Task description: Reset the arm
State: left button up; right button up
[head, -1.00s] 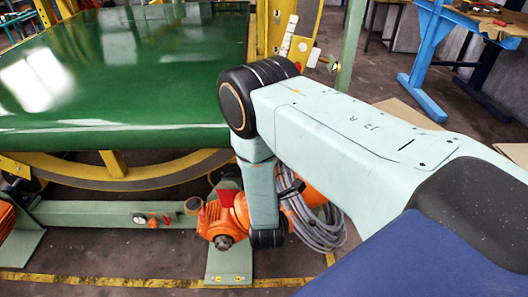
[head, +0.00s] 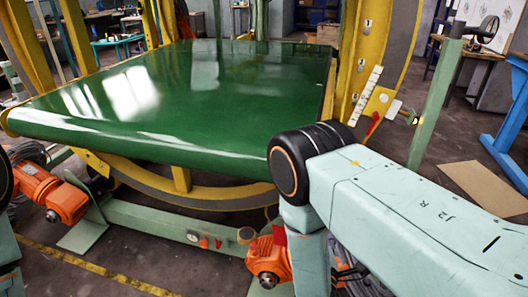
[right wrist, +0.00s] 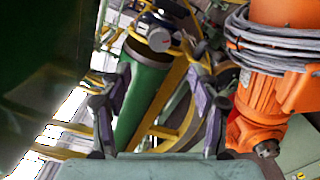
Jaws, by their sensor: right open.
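My right arm comes in from the right edge of the head view. Its black-ringed elbow joint is in front of the green belt's near right corner, and its lower link hangs down from there. My right gripper (right wrist: 162,95) shows in the right wrist view with its two fingers wide apart and nothing between them. In the head view the right gripper is out of sight below the picture. Only a sliver of my left arm shows at the left edge of the head view. My left gripper is in neither view.
The green belt (head: 190,95) of the ring inverter fills the middle, framed by a yellow ring (head: 375,60). Orange motors (head: 55,195) sit low left and beside my right arm; one with coiled grey cable (right wrist: 275,45) is close to the right gripper. A green post (head: 435,100) stands at right.

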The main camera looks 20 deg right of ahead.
jog(key=s+a+f+m+g+y, duration=0.3)
jog(key=s+f+m+g+y, duration=0.3)
jog(key=s+f+m, duration=0.55)
jog(key=s+a+m+g+y, duration=0.1)
jog(key=s+g, duration=0.3)
jog(key=s, duration=0.4)
jog(key=s+a+m+g+y, duration=0.2)
jog(key=s+m+g, duration=0.2)
jog(key=s, duration=0.5)
jog(key=shift+s+a+g, duration=0.2)
jog(key=shift+a+g, duration=0.05)
jog(key=shift+g, duration=0.45)
jog(key=shift+f, duration=0.15)
jog(key=shift+c, duration=0.5)
